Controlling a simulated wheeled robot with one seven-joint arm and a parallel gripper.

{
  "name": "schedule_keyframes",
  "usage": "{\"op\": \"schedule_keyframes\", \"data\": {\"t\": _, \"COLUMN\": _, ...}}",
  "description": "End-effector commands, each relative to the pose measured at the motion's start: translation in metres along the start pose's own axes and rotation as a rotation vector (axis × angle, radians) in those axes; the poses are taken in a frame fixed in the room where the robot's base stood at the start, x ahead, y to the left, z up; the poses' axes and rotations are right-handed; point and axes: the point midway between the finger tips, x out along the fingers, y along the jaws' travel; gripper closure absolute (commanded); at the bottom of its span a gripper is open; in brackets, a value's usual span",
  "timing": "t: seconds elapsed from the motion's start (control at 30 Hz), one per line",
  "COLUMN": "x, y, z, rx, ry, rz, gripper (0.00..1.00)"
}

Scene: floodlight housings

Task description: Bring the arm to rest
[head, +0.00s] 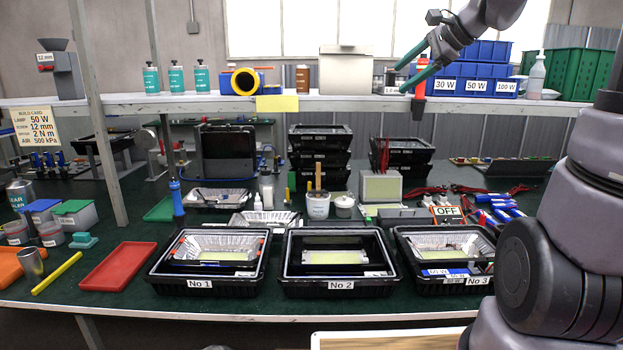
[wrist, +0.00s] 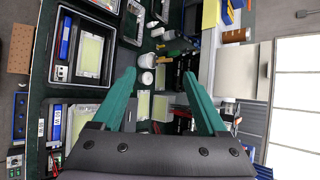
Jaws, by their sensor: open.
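My gripper (head: 401,80) is raised at the upper right of the head view, in front of the shelf, with its green fingers pointing left and down. The fingers are apart with nothing between them. In the wrist view, my gripper (wrist: 159,74) also shows both green fingers spread, with the bench beyond and below them. Three black floodlight housings stand in a row on the bench: No 1 (head: 208,284), No 2 (head: 340,285) and No 3 (head: 440,282). My gripper is well above them and touches none of them.
A shelf (head: 210,101) crosses above the bench, holding blue lamp bins (head: 475,86), a beige box (head: 345,70) and several teal bottles. Stacked black housings (head: 320,155) stand below it. A red tray (head: 118,266) lies at left. The air left of my gripper looks free.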

Motion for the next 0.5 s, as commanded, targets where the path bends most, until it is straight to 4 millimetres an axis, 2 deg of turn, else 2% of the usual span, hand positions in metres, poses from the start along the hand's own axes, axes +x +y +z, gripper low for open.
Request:
{"op": "schedule_keyframes", "data": {"t": 0.03, "x": -0.013, "y": 0.024, "z": 0.019, "rx": -0.115, "ry": 0.028, "rz": 0.040, "gripper": 0.24}}
{"op": "schedule_keyframes", "data": {"t": 0.2, "x": -0.050, "y": 0.104, "z": 0.049, "rx": -0.501, "ry": 0.127, "rz": 0.181, "gripper": 0.24}}
{"op": "schedule_keyframes", "data": {"t": 0.3, "x": -0.071, "y": 0.146, "z": 0.055, "rx": -0.707, "ry": 0.179, "rz": 0.251, "gripper": 0.24}}
{"op": "schedule_keyframes", "data": {"t": 0.4, "x": -0.086, "y": 0.176, "z": 0.054, "rx": -0.873, "ry": 0.221, "rz": 0.305, "gripper": 0.24}}
{"op": "schedule_keyframes", "data": {"t": 0.5, "x": -0.096, "y": 0.196, "z": 0.052, "rx": -0.985, "ry": 0.250, "rz": 0.341, "gripper": 0.24}}
